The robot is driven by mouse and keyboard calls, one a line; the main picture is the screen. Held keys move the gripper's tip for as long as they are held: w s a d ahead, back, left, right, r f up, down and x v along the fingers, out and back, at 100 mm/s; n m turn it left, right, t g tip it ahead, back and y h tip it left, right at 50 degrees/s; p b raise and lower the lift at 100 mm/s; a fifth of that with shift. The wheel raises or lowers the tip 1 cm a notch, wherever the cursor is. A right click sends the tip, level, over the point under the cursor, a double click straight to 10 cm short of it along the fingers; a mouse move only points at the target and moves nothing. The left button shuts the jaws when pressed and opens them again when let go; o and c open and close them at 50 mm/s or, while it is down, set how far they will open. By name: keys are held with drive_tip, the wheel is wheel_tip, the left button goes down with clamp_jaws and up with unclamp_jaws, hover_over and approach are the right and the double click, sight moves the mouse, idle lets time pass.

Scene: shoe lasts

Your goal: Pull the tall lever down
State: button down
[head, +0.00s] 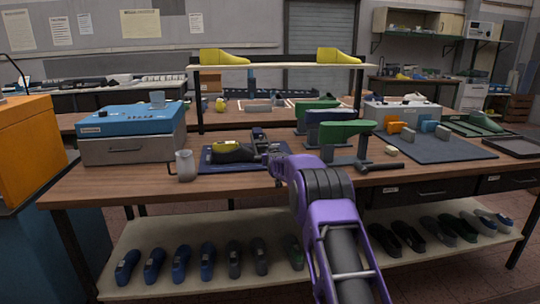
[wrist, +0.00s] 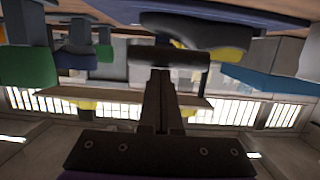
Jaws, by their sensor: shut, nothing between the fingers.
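The tall lever (head: 258,134) appears as a dark upright piece with a bar-like top on the dark mat, at the right of the yellow shoe last (head: 229,150). In the wrist view, which looks upside down, a dark horizontal bar that seems to be its handle (wrist: 190,57) lies right at my fingertips. My gripper (head: 275,165) is at the mat's right front edge, partly hidden by my purple arm. The wrist view shows its fingers (wrist: 158,76) shut together with nothing between them. I cannot tell whether they touch the bar.
A grey mug (head: 185,165) stands left of the mat (head: 208,166), near a blue-topped box (head: 130,121). Right of my arm are green lasts (head: 345,131) on a stand and a dark rod (head: 383,167). A shelf (head: 280,67) with yellow lasts rises behind.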

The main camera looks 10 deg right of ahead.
drive_tip(key=s+f, duration=0.3)
drive_tip(key=s, duration=0.4)
drive_tip(key=shift+f, duration=0.4)
drive_tip(key=shift+s, duration=0.1)
